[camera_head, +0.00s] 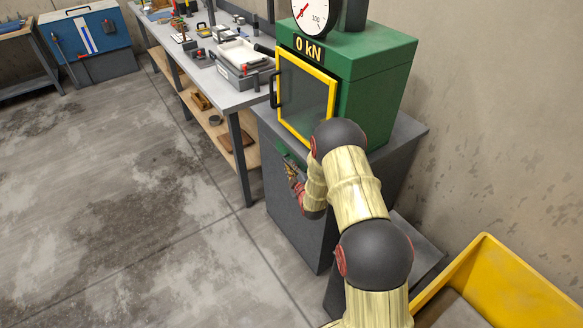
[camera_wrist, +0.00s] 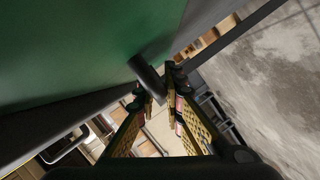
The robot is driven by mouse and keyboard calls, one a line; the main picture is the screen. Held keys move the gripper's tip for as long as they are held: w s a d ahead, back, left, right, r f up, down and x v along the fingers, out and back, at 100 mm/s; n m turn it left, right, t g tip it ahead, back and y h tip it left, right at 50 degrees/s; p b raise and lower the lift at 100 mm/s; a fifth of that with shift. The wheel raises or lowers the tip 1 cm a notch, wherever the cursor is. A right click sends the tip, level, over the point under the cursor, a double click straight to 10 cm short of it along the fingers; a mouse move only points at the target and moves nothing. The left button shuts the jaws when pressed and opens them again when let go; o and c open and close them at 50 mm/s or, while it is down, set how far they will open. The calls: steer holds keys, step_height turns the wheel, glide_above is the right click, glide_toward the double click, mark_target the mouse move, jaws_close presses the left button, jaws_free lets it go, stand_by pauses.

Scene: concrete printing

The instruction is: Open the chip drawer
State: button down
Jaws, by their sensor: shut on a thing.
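The chip drawer (camera_head: 284,152) shows as a small green front in the grey cabinet below the green press, partly hidden by my arm. In the wrist view its green face (camera_wrist: 70,50) fills the upper left. A dark bar handle (camera_wrist: 147,74) stands out from that face. My gripper (camera_wrist: 158,88) is shut on the handle, with a fingertip on each side of it. In the head view my gripper (camera_head: 290,172) is at the cabinet front, just below the drawer's green edge. I cannot tell whether the drawer is pulled out at all.
The green press (camera_head: 376,90) has a closed yellow-framed door (camera_head: 332,98) and a dial above it. A grey workbench (camera_head: 222,98) with tools stands to the left. A yellow bin (camera_head: 500,275) is at lower right. The concrete floor (camera_head: 130,200) before the cabinet is clear.

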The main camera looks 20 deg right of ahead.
steer(key=shift+a, duration=0.1)
steer(key=s+a, duration=0.2)
steer(key=a, duration=0.9)
steer(key=s+a+b, duration=0.1)
steer(key=s+a, duration=0.1)
steer(key=a, duration=0.9)
steer(key=shift+s+b, duration=0.2)
steer(key=shift+b, duration=0.1)
steer(key=shift+a, duration=0.1)
steer(key=c, duration=2.2)
jaws_free()
steer(key=shift+o, duration=0.2)
steer(key=shift+s, duration=0.1)
steer(key=v, duration=1.1)
steer(key=shift+s, duration=0.35)
